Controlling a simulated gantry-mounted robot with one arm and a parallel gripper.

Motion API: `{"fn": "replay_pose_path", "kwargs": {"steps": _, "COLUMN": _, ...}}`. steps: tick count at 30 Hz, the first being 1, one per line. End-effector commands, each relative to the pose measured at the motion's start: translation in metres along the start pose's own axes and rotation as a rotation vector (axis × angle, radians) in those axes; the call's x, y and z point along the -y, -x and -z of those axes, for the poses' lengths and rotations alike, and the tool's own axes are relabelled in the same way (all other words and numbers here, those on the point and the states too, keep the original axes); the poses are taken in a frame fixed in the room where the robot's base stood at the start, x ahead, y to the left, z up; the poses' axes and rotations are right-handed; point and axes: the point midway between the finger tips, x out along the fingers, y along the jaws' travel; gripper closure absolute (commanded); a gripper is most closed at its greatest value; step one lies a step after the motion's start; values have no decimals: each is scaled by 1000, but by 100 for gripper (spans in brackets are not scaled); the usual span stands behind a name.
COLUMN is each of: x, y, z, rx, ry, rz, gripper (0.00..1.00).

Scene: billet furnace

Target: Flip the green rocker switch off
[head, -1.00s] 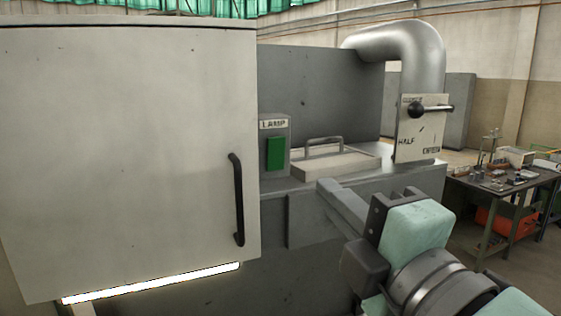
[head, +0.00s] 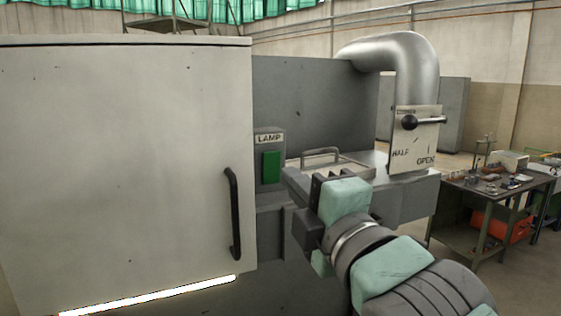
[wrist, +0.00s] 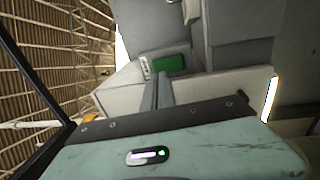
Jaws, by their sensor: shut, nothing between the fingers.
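The green rocker switch (head: 271,167) sits on a grey box under a LAMP label (head: 269,138), right of the white door. It also shows in the wrist view (wrist: 170,63), just beyond my fingertips. My gripper (head: 291,174) is shut and empty, its fingers pointing at the lamp box from the front right. In the wrist view the shut fingers (wrist: 165,78) end just below the switch. The tips look close to the switch, but I cannot tell whether they touch it. The switch's face is not hidden in the head view.
The white door (head: 120,160) with its black handle (head: 234,213) stands left of the switch. A lid with a grey handle (head: 320,153) lies behind my gripper. A damper plate with a black-knobbed lever (head: 409,122) is on the pipe. A workbench (head: 500,185) stands far right.

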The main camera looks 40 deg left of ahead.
Motion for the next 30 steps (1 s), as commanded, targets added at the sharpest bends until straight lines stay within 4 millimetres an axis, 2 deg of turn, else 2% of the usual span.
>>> {"fn": "replay_pose_path", "kwargs": {"steps": 1, "x": -1, "y": -10, "z": 2, "rx": -4, "ry": -2, "rz": 2, "gripper": 100}}
{"fn": "replay_pose_path", "kwargs": {"steps": 6, "x": 0, "y": -35, "z": 1, "rx": -2, "ry": -4, "rz": 5, "gripper": 100}}
{"fn": "replay_pose_path", "kwargs": {"steps": 12, "x": 0, "y": -51, "z": 1, "rx": -2, "ry": -2, "rz": 2, "gripper": 100}}
{"fn": "replay_pose_path", "kwargs": {"steps": 30, "x": -2, "y": -57, "z": 0, "rx": 1, "ry": 1, "rz": 33, "gripper": 100}}
